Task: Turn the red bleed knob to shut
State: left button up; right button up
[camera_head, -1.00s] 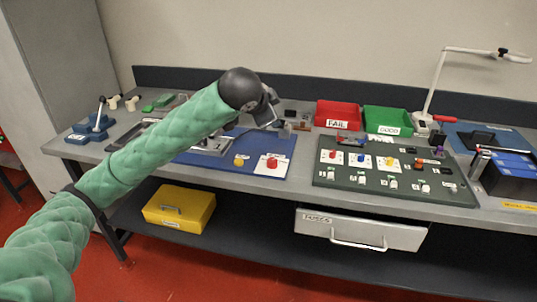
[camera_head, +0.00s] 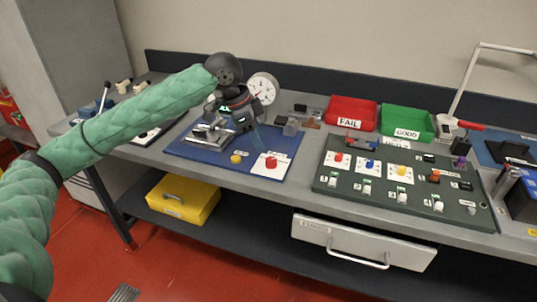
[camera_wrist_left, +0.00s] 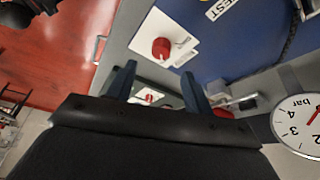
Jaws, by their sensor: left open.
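The red knob (camera_head: 271,162) stands on a white plate at the front right of the blue board (camera_head: 190,152). In the left wrist view the red knob (camera_wrist_left: 161,47) is just beyond the fingertips, on its labelled white plate. My left gripper (camera_head: 252,132) is above the blue board, behind the knob and a little left of it, apart from it. In the left wrist view its two dark fingers (camera_wrist_left: 157,78) are spread with nothing held between them. My right gripper is not in view.
A round pressure gauge (camera_head: 262,89) stands close behind my left gripper. A yellow knob (camera_head: 236,159) sits left of the red one. A dark green panel (camera_head: 325,184) with coloured buttons is to the right. Red (camera_head: 352,110) and green (camera_head: 406,122) bins stand behind it.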

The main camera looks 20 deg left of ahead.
aim_at(271, 159)
pick_arm(q)
jog(key=shift+x, duration=3.95)
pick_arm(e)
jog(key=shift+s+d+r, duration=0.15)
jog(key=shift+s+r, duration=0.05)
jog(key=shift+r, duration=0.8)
pick_arm(q)
jog(key=shift+p, duration=0.3)
jog(key=c, duration=1)
